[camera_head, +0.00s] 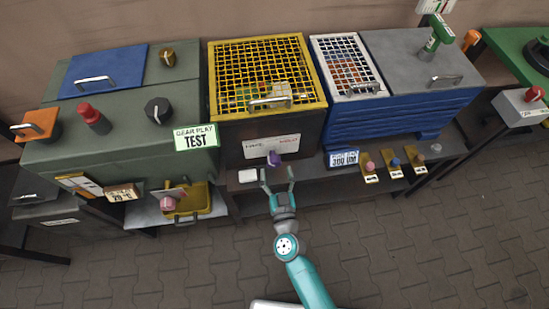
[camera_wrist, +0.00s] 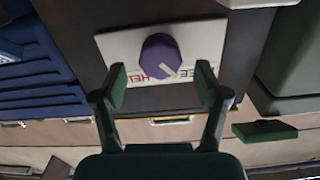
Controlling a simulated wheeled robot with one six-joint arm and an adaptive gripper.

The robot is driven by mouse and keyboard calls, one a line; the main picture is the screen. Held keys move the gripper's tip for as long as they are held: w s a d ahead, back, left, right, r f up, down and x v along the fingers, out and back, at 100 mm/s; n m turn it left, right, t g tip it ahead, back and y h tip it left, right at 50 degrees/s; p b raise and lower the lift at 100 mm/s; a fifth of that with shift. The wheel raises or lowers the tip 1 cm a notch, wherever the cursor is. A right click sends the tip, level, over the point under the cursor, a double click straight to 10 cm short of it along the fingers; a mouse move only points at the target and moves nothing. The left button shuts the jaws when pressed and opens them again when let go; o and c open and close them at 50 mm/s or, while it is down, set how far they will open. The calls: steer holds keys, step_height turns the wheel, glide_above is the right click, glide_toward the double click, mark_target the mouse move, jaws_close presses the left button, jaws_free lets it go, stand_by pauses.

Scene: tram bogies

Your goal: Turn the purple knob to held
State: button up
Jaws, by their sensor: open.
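The purple knob (camera_head: 274,159) sits on a white label plate (camera_head: 250,148) on the front of the dark box with the yellow mesh lid. In the wrist view the knob (camera_wrist: 159,54) has a pale pointer mark aimed to the lower right, toward the black lettering ending in "EE". Red lettering starting "HE" is at the lower left, partly covered by the knob and a finger. My gripper (camera_head: 277,173) is open and empty, just in front of the knob. In the wrist view its green fingertips (camera_wrist: 161,84) lie left and right, below the knob; contact is not visible.
The yellow mesh lid (camera_head: 268,75) tops the box. A green cabinet (camera_head: 110,135) with several knobs stands left, a blue ribbed case (camera_head: 400,120) right. A low shelf carries small coloured knobs (camera_head: 394,162) at right. The paved floor in front is clear.

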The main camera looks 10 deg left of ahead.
mark_target(275, 166)
steer(key=shift+x, duration=2.7)
steer(key=c, duration=1.2)
